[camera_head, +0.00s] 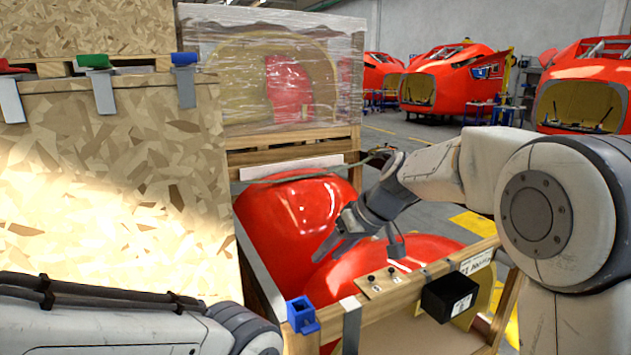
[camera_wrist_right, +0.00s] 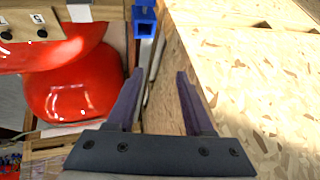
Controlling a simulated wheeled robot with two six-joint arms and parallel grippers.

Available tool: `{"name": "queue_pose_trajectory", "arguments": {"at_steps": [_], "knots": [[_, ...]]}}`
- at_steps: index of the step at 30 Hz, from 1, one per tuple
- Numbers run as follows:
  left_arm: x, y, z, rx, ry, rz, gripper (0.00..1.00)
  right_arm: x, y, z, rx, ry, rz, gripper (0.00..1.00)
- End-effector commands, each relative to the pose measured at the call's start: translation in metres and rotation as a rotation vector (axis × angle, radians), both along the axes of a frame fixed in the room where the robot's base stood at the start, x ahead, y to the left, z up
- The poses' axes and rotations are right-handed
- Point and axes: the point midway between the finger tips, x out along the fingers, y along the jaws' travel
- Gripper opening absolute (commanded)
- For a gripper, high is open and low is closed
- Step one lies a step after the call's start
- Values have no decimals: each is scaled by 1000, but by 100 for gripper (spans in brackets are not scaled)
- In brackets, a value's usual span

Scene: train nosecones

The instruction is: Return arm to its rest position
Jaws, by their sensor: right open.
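My right arm reaches in from the right in the head view. Its gripper (camera_head: 357,257) is over the open wooden crate (camera_head: 415,308) that holds red nosecone parts (camera_head: 290,225). In the right wrist view the gripper (camera_wrist_right: 160,74) is open, with nothing between its two fingers. Behind the fingers are the crate's edge and a chipboard panel (camera_wrist_right: 250,85). A link of my left arm shows at the lower left of the head view, but its gripper is out of sight.
A blue clip (camera_head: 302,315) sits on the crate's near corner, with a black box (camera_head: 450,297) on its front rail. A tall chipboard crate (camera_head: 110,170) with coloured clips stands at left. A film-wrapped crate (camera_head: 275,80) is behind. Red nosecones (camera_head: 455,80) stand farther back.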

Motion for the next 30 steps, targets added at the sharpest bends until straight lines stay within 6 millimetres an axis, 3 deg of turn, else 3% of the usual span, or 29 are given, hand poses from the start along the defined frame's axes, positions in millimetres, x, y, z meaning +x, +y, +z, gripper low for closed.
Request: {"name": "queue_pose_trajectory", "arguments": {"at_steps": [1, 3, 6, 12, 18, 21, 23, 30], "knots": [[0, 0, 0, 0, 0, 0, 52, -18, -23, -24, -54, 51, -81, 52], [0, 0, 0, 0, 0, 0, 52, -43, -52, -54, -127, 106, -187, 52], [0, 0, 0, 0, 0, 0, 52, -77, -85, -86, -208, 155, -305, 52], [0, 0, 0, 0, 0, 0, 52, -131, -124, -124, -303, 198, -442, 52], [0, 0, 0, 0, 0, 0, 52, -176, -146, -149, -354, 218, -523, 52], [0, 0, 0, 0, 0, 0, 52, -198, -154, -159, -370, 226, -554, 52], [0, 0, 0, 0, 0, 0, 52, -198, -136, -151, -369, 220, -496, 52], [0, 0, 0, 0, 0, 0, 52, -228, -84, -134, -390, 238, -305, 52]]}}
